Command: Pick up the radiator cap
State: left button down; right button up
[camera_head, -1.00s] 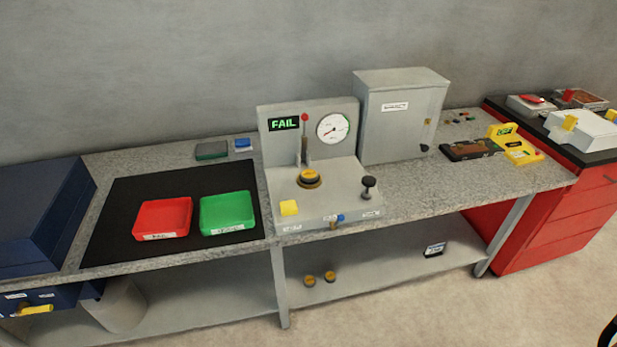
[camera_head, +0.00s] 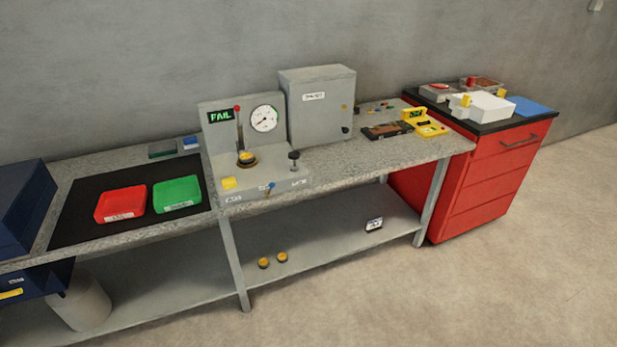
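A yellow-topped radiator cap (camera_head: 247,157) sits on the grey test stand (camera_head: 268,180) on the bench, just below the upright red-tipped lever. The stand's display reads FAIL, and a round gauge is beside it. Two similar yellow-topped caps, one at the left (camera_head: 263,263) and one at the right (camera_head: 282,257), lie on the lower shelf beneath the stand. Neither of my grippers shows in the head view.
A red tray (camera_head: 121,203) and a green tray (camera_head: 177,193) lie on a black mat (camera_head: 75,220). A grey cabinet (camera_head: 320,110) stands right of the stand. A red drawer unit (camera_head: 490,180) is at the right. The floor in front is clear.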

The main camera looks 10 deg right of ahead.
aim_at(246, 158)
jog(key=z, duration=0.35)
jog(key=k, duration=0.25)
jog(key=u, duration=1.3)
jog(key=i, duration=0.85)
jog(key=u, duration=0.25)
